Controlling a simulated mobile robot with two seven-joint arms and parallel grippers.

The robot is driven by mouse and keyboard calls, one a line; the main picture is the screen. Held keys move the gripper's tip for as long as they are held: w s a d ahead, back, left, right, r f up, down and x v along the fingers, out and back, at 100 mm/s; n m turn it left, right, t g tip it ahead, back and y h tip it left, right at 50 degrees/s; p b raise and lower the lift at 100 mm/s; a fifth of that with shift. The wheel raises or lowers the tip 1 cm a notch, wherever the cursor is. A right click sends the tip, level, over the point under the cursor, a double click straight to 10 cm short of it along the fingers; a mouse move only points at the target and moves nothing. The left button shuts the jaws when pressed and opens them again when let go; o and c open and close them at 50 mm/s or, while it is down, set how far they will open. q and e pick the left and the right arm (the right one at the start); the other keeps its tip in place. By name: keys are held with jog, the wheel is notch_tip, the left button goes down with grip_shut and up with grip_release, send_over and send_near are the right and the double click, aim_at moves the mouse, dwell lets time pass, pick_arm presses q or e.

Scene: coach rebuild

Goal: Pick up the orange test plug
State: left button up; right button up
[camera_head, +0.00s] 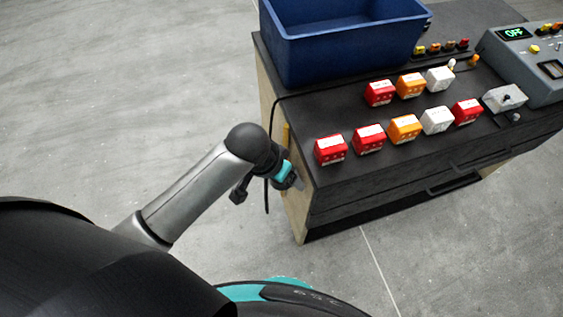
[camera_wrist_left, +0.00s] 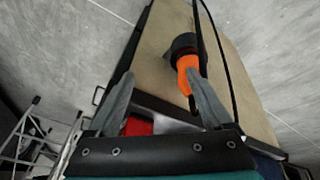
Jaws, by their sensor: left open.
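The orange test plug (camera_wrist_left: 187,70) shows in the left wrist view, with a black collar at its far end, against the tan side panel (camera_wrist_left: 165,40) of the bench. My left gripper (camera_wrist_left: 160,75) is open, its two grey fingers apart. The plug is near the right finger, which overlaps part of it; I cannot tell whether they touch. In the head view my left gripper (camera_head: 297,183) is beside the bench's left end, and I cannot make out the plug clearly there. My right gripper is not in view.
The dark bench top (camera_head: 350,110) carries several red, orange and white blocks, a blue bin (camera_head: 345,45) and a grey control box (camera_head: 535,65) reading OFF. A black cable (camera_head: 268,150) hangs down the bench's left end. The floor left of the bench is clear.

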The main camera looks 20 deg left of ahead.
pick_arm(q)
jog(key=w+a+r+g+y+p, duration=0.2)
jog(key=w+a+r, duration=0.15)
jog(key=r, duration=0.65)
jog(key=shift+m, duration=0.4)
jog(key=f+b, duration=0.1)
jog(key=f, duration=0.2)
jog(key=w+f+b, duration=0.1)
jog(key=f, duration=0.2)
jog(key=d+f, duration=0.1)
jog(key=f, duration=0.2)
jog(key=shift+w+f+b, duration=0.3)
jog(key=shift+w+b, duration=0.05)
jog(key=shift+b, duration=0.05)
jog(key=f+b, duration=0.1)
jog(key=f, duration=0.4)
jog(key=shift+w+f+b, duration=0.1)
jog(key=shift+w+b, duration=0.1)
jog(key=shift+b, duration=0.2)
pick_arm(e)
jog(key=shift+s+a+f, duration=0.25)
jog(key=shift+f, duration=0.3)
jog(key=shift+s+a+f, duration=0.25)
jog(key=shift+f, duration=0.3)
pick_arm(q)
grip_shut()
